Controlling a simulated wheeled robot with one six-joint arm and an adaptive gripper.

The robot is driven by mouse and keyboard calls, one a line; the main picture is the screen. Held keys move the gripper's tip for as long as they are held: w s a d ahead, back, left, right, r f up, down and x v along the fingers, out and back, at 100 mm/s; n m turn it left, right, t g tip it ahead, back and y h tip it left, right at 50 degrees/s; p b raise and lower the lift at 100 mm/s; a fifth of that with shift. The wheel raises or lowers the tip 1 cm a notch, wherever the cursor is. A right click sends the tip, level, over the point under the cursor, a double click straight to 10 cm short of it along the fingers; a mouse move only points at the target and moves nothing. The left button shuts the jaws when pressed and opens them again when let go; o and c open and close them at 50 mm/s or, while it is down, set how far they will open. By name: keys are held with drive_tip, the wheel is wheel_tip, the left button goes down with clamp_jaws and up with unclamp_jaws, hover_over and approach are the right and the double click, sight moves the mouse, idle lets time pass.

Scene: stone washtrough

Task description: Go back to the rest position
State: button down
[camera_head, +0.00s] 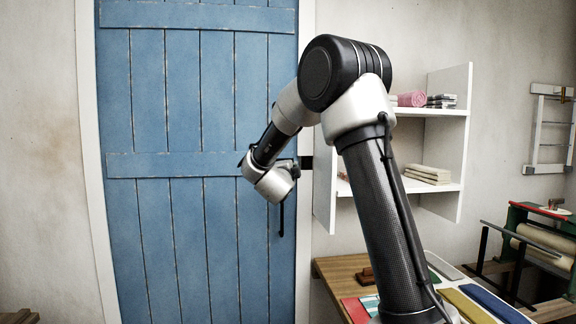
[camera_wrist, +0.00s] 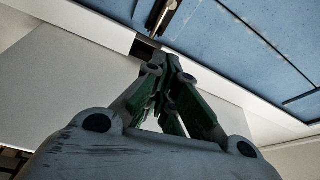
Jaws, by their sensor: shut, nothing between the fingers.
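My gripper (camera_wrist: 170,112) shows in the wrist view, with its green and grey fingers closed together and nothing between them. Behind its fingertips are the blue door, its white frame and the pale wall. In the head view my arm rises from the lower right, bends at the top and reaches down in front of the blue door (camera_head: 185,230). The gripper itself is hidden in the head view; only the wrist joints show, beside the door's right edge.
A white wall shelf (camera_head: 436,114) with folded cloths and a pink roll (camera_head: 411,99) stands right of my arm. Below is a wooden table (camera_head: 343,267) with coloured cloths. A green-framed roller device (camera_head: 540,240) is at far right.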

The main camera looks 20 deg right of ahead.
drive_tip(key=shift+s+a, duration=0.25)
idle(0.3)
